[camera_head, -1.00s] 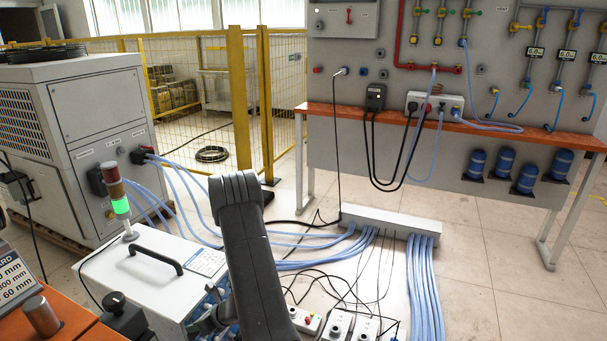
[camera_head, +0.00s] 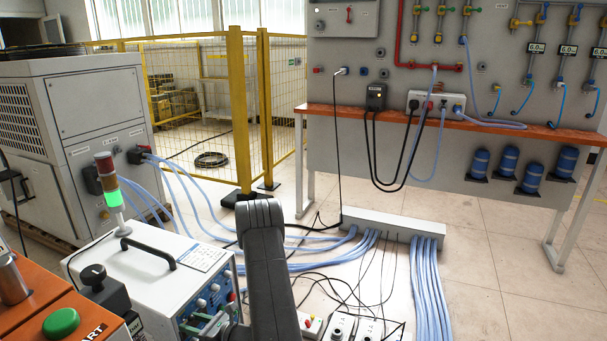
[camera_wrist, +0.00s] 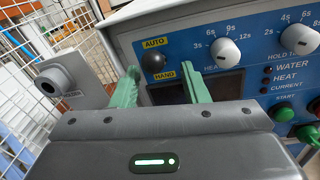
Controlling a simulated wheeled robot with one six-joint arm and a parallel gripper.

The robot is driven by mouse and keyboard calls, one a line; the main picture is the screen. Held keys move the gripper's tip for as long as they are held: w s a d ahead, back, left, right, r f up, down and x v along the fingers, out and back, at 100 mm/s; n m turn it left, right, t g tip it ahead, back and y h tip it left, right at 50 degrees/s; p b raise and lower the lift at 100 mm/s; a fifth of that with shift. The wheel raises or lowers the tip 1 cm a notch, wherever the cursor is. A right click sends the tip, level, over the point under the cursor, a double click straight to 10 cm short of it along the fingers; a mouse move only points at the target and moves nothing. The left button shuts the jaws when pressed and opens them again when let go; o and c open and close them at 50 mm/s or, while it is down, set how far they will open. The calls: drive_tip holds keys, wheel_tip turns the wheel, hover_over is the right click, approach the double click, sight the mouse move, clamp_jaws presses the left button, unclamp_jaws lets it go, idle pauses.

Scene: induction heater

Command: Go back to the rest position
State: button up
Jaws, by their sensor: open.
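The white induction heater (camera_head: 145,270) with a black handle stands at the lower left in the head view. Its blue control panel (camera_wrist: 262,62) fills the upper right of the wrist view, with a black AUTO/HAND knob (camera_wrist: 152,63), white timer dials (camera_wrist: 226,52) and a green START button (camera_wrist: 283,112). My gripper (camera_wrist: 165,92) is open in front of this panel, its green fingers apart and nothing seen between them. The AUTO/HAND knob shows just beyond the fingers. I cannot tell whether a finger touches the panel. In the head view my dark arm covers part of the gripper.
A signal tower (camera_head: 110,185) lit green stands on the heater. A grey holder (camera_wrist: 68,80) is left of the fingers. An orange surface (camera_head: 75,318) with a green button (camera_head: 61,322) is at lower left. Blue hoses (camera_head: 428,285) run across the floor; the right floor is open.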

drive_tip(key=p+v, duration=0.1)
drive_tip(key=v, duration=0.7)
drive_tip(key=shift+f+p, duration=0.15)
drive_tip(key=shift+p, duration=0.2)
drive_tip(key=shift+d, duration=0.1)
